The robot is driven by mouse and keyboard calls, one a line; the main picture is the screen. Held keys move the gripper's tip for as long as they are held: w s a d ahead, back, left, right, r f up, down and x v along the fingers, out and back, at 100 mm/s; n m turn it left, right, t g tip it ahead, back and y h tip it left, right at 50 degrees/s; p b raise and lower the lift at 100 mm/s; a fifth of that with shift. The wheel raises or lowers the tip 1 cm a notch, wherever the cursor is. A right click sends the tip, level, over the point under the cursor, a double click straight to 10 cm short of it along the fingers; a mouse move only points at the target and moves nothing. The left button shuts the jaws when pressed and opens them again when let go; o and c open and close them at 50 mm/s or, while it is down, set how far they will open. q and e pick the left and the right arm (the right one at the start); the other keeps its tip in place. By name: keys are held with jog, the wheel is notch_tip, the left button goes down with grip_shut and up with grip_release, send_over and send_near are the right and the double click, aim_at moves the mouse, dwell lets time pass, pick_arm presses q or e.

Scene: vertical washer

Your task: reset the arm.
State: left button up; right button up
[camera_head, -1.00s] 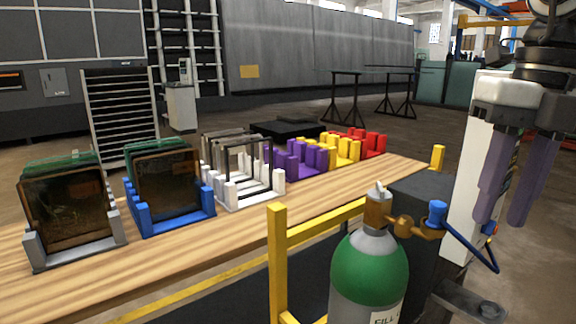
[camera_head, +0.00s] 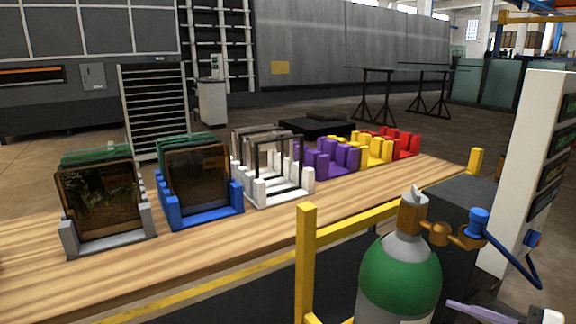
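A small part of my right gripper (camera_head: 487,313) shows at the bottom right edge in the head view. One purple finger and a bit of white body are visible, low beside the green gas cylinder (camera_head: 400,280). The rest is cut off by the frame, so I cannot tell whether it is open or shut. I see nothing held in the visible part. My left gripper is not in view.
A wooden bench (camera_head: 110,285) carries a grey rack (camera_head: 115,243) and a blue rack (camera_head: 205,215) with dark panels, then white, purple, yellow and red racks. A yellow frame (camera_head: 306,260) and a white panelled post (camera_head: 525,170) stand near the cylinder.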

jog(key=s+a+f+m+h, duration=0.2)
jog(key=s+f+m+h, duration=0.15)
jog(key=f+m, duration=0.45)
jog(key=s+a+f+m+h, duration=0.3)
jog(key=s+f+m, duration=0.15)
jog(key=f, duration=0.65)
jog(key=s+a+f+m+g, duration=0.3)
jog(key=s+a+f+m, duration=0.2)
jog(key=s+a+f, duration=0.4)
jog(key=s+a, duration=0.1)
jog(key=a, duration=0.4)
jog(key=shift+s+f+g+h, duration=0.2)
jog(key=shift+s+g+h, duration=0.1)
jog(key=shift+h, duration=0.05)
jog(key=shift+d, duration=0.15)
